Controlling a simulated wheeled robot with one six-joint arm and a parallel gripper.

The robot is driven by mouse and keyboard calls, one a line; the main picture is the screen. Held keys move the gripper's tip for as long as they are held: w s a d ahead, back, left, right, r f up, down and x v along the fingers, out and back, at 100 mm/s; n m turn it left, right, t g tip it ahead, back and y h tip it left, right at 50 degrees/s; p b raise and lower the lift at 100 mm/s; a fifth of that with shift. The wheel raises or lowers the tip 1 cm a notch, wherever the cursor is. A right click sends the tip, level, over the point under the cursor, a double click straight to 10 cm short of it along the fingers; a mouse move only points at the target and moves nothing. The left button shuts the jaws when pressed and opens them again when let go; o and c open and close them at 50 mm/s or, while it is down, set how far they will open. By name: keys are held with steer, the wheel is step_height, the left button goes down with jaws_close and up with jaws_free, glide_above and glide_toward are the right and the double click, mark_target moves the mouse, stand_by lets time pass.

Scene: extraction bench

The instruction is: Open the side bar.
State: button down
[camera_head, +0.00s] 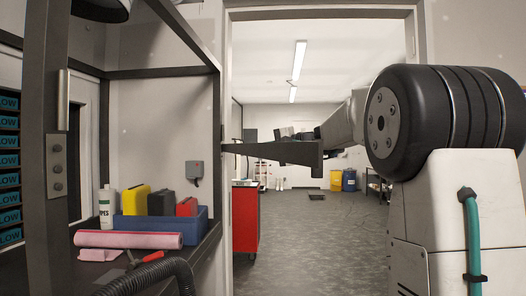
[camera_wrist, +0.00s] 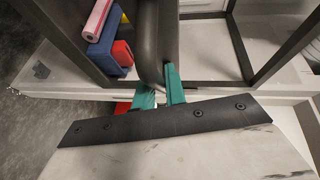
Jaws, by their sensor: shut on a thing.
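My gripper (camera_wrist: 161,90) shows two teal fingers in the wrist view, closed about a dark rounded bar (camera_wrist: 148,42) that runs up the picture beside the bench frame. This looks like the side bar. The bar's lower end is partly hidden between the fingers. In the head view my arm comes in from the right, and my dark gripper (camera_head: 270,151) reaches left to the right-hand upright of the frame (camera_head: 217,120). The fingertips and their hold cannot be made out there. How far the bar has swung cannot be told.
The bench holds a blue bin (camera_head: 150,228) with yellow, dark and red items, a pink roll (camera_head: 128,239) and a white bottle (camera_head: 106,208). A black hose (camera_head: 150,275) curves in front. A red cabinet (camera_head: 245,218) stands beyond the frame. The grey floor (camera_head: 320,235) to the right is open.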

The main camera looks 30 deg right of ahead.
steer(key=c, duration=1.5)
jaws_free()
steer(key=shift+o, duration=0.2)
steer(key=shift+s, duration=0.1)
steer(key=v, duration=0.7)
steer(key=shift+s+d, duration=0.25)
steer(key=shift+s, duration=0.1)
